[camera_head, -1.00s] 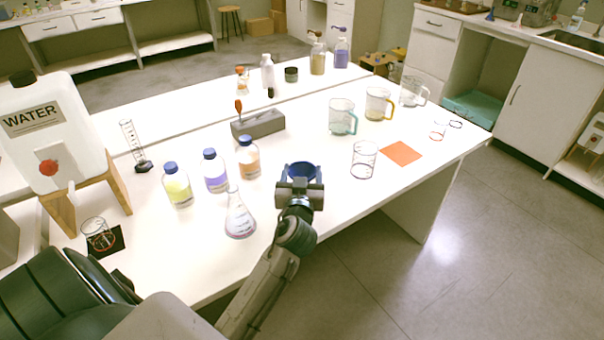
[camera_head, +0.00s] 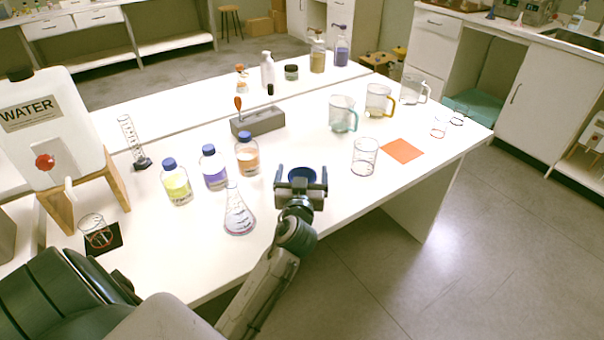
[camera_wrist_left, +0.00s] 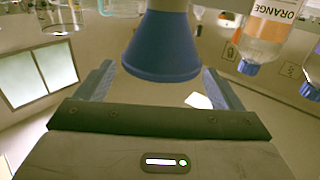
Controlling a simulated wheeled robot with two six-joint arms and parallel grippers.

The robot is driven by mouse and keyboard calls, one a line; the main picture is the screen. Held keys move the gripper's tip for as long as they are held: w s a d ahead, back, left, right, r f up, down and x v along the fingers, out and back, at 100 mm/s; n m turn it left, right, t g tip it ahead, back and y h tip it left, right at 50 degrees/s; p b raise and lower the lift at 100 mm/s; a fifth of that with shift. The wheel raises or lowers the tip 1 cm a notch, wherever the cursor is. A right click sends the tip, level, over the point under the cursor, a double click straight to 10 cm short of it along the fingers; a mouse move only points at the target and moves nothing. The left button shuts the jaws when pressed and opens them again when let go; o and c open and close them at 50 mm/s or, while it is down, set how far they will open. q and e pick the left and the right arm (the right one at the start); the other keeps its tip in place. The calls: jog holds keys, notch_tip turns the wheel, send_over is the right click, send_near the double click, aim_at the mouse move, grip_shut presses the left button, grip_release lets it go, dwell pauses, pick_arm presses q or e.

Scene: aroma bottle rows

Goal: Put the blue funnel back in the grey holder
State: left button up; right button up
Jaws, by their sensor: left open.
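The blue funnel (camera_head: 302,175) is in front of my left gripper, right of the conical flask, with its round mouth showing in the head view. In the left wrist view the funnel (camera_wrist_left: 160,48) lies between and beyond the fingertips, with a visible gap to each finger. My left gripper (camera_head: 302,172) is open around it. Whether the funnel rests on the table is hidden by the gripper. My right gripper is out of view.
The conical flask (camera_head: 239,219) is close left of my gripper. A glass beaker (camera_head: 364,160) and an orange mat (camera_head: 402,151) are to the right. The table's front edge is near my arm.

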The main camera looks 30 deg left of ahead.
pick_arm(q)
jog(key=b+v, duration=0.1)
jog(key=v, duration=0.9)
jog(key=shift+s+d+b, duration=0.2)
jog(key=shift+s+b, duration=0.15)
jog(key=shift+b, duration=0.05)
